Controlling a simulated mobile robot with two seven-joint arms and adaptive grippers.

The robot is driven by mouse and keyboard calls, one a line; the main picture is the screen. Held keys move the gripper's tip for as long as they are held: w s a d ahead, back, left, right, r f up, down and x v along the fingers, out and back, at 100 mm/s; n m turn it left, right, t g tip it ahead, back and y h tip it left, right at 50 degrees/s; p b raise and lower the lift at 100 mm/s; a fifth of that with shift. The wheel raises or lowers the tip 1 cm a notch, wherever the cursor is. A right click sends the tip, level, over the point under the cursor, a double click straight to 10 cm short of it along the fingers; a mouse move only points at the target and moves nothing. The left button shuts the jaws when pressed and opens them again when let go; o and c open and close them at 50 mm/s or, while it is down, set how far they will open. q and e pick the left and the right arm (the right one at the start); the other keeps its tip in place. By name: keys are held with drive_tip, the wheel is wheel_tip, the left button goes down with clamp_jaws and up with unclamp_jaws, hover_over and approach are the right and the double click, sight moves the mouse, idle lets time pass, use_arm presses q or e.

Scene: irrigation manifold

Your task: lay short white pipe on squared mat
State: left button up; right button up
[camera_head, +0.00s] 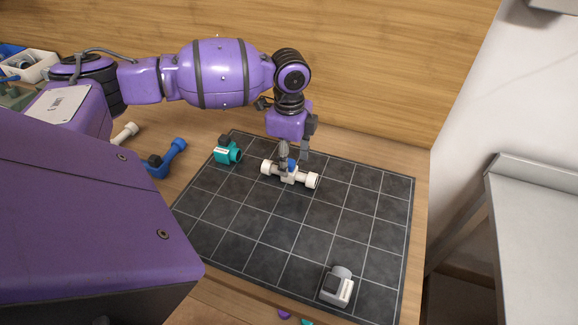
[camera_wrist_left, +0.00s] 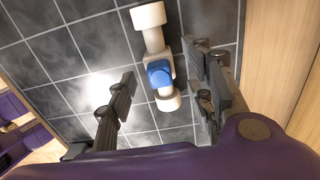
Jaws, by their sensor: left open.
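A white pipe piece with thick end collars (camera_head: 308,181) lies on the dark squared mat (camera_head: 265,232), toward its back edge. A blue-topped white fitting (camera_wrist_left: 159,73) sits at its middle. My left gripper (camera_head: 295,154) is open right above the piece, pointing down. In the left wrist view its fingers stand apart on either side of the piece, with gaps; I cannot tell their exact height above it. Another white pipe (camera_head: 125,133) lies off the mat on the wooden table at the left, partly hidden by my arm. My right gripper is not in view.
A teal fitting (camera_head: 228,152) sits at the mat's back left corner. A grey-and-white fitting (camera_head: 338,287) is near the front edge. A blue elbow pipe (camera_head: 167,160) lies left of the mat. A wooden panel (camera_head: 380,60) stands behind. Much of the mat is clear.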

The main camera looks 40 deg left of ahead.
use_arm(q)
wheel_tip(320, 180, up, 8)
drive_tip(key=shift+r, duration=0.15)
idle(0.4)
